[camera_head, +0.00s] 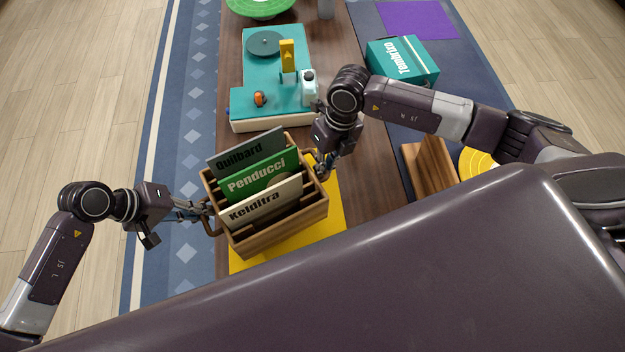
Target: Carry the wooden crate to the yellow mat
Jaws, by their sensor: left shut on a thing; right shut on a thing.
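The wooden crate (282,237) is slatted and holds several upright boards or sleeves, among them a green one marked Penducci (262,176). The yellow mat (329,228) shows on the table below the crate, at its right and front edges. I cannot tell whether the crate rests on the mat or hangs just above it. My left gripper (207,214) is shut on the handle at the crate's left end. My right gripper (322,170) is shut at the crate's right end; its fingertips are partly hidden.
A teal box (402,60), a purple mat (417,19), a wooden block (428,170) and a yellow round thing (477,164) lie to the right. My body hides the near area.

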